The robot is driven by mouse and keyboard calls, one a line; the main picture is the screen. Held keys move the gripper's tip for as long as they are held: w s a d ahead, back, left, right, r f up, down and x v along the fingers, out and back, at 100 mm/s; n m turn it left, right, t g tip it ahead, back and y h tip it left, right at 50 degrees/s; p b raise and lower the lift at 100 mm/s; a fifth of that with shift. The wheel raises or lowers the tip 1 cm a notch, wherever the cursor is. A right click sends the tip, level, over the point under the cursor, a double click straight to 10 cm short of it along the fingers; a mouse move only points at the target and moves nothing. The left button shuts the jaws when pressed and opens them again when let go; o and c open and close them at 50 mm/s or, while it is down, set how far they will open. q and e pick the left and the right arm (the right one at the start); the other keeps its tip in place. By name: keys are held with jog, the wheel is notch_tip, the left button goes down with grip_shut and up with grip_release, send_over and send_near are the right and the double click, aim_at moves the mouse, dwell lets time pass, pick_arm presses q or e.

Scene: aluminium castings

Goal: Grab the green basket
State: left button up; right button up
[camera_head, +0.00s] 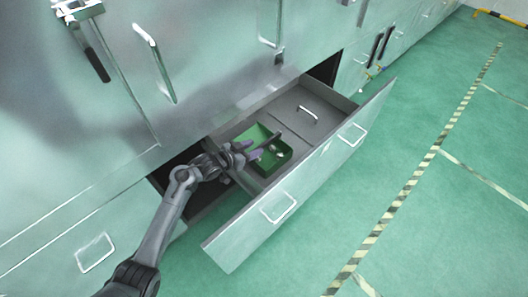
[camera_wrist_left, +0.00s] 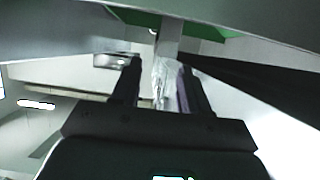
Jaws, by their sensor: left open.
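The green basket (camera_head: 273,161) is a small open box inside the pulled-out grey drawer, with small light-coloured items in it. In the left wrist view a strip of green (camera_wrist_left: 207,33) shows at the top, probably part of the basket. My left gripper (camera_head: 262,147) is open, with its fingers over the basket in the head view. Its two fingers also show in the left wrist view (camera_wrist_left: 160,80), with a pale upright strip seen between them. I cannot tell whether the fingers touch the basket. The arm and fingers hide part of the basket. My right gripper is not in view.
The drawer (camera_head: 318,160) stands open from a metal cabinet (camera_head: 215,60), its front panel carrying two handles. A grey compartment lid with a handle (camera_head: 307,114) lies beside the basket. Green floor (camera_head: 440,210) with striped tape is clear at right.

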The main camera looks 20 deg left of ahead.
aim_at(264, 143)
pick_arm(q)
jog(key=shift+w+d+f, duration=0.15)
jog(key=shift+w+d, duration=0.05)
jog(key=shift+w, duration=0.3)
jog(key=b+x, duration=0.3)
jog(key=x, duration=0.1)
jog(key=shift+f, duration=0.15)
jog(key=shift+w+d, duration=0.2)
jog(key=shift+w, duration=0.15)
jog(key=shift+s, duration=0.1)
jog(key=shift+c, duration=0.5)
grip_shut()
